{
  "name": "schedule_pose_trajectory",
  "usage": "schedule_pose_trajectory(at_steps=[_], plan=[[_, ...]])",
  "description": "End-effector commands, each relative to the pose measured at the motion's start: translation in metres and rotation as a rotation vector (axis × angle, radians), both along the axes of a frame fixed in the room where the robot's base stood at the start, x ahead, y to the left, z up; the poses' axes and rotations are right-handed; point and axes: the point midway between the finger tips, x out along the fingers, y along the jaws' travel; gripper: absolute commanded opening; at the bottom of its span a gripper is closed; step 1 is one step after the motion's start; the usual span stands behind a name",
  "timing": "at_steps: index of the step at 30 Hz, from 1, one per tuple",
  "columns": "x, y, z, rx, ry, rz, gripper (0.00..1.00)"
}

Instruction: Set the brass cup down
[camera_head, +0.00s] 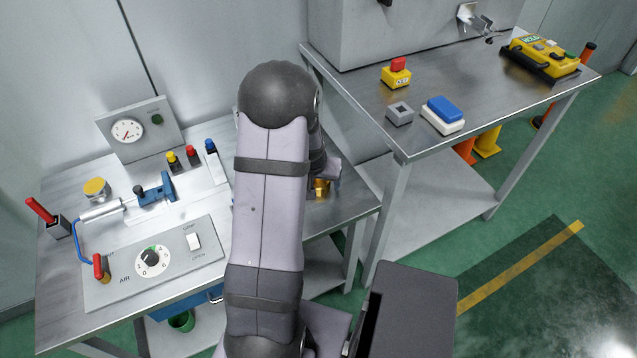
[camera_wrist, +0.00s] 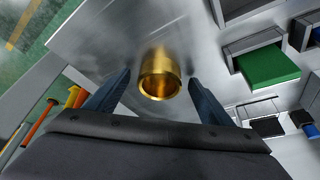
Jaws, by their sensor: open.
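The brass cup (camera_wrist: 160,76) is a shiny gold cylinder that stands on the bare metal bench top (camera_wrist: 110,35) in the wrist view. Its open mouth faces the camera. My gripper (camera_wrist: 160,85) is open, with one dark finger on each side of the cup and a visible gap on both sides. In the head view my arm covers most of this spot; only a small gold part of the cup (camera_head: 321,187) shows beside the arm, near the bench's right end. The fingers are mostly hidden there.
In the wrist view a green block (camera_wrist: 268,66) in a metal holder is to the right of the cup. In the head view, a control panel (camera_head: 190,262) with dial and switch lies left of my arm. A second table (camera_head: 440,150) with an emergency-stop box (camera_head: 396,74) stands right.

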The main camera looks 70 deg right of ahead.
Motion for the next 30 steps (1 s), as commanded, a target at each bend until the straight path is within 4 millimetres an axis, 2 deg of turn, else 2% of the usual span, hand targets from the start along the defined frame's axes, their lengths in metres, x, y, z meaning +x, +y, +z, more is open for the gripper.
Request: schedule_pose_trajectory(at_steps=[7, 8, 12, 15, 23, 26, 30], plan=[[0.0, -0.001, -0.001, -0.001, 0.0, 0.0, 0.75], [0.0, -0.001, -0.001, -0.001, 0.0, 0.0, 0.73], [0.0, -0.001, -0.001, -0.001, 0.0, 0.0, 0.39], [0.0, -0.001, 0.0, -0.003, 0.0, 0.0, 0.19], [0.0, -0.001, 0.002, -0.003, 0.0, 0.0, 0.19], [0.0, -0.002, 0.008, -0.005, -0.001, 0.0, 0.19], [0.0, -0.002, 0.027, -0.007, -0.001, 0.0, 0.19]])
